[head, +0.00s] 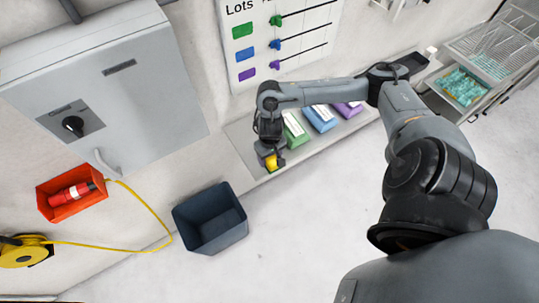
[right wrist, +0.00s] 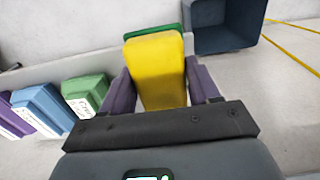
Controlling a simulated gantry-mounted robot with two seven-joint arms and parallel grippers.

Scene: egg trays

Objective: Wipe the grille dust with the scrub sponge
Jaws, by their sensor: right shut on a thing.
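The scrub sponge is yellow with a green layer. In the right wrist view the sponge (right wrist: 156,75) sits between the two purple fingers of my right gripper (right wrist: 161,92), which is shut on it. In the head view my right gripper (head: 270,158) holds the sponge (head: 271,162) at the left end of the grey shelf (head: 238,131), near its front edge. I cannot tell whether the sponge touches the shelf. No grille or dust can be made out in either view. My left gripper is not in view.
Green (head: 294,130), blue (head: 320,118) and purple (head: 348,109) boxes stand on the shelf. A dark blue bin (head: 208,242) stands on the floor. A grey cabinet (head: 155,75) hangs on the wall. A red box (head: 45,206) and yellow cable reel (head: 20,253) are at left.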

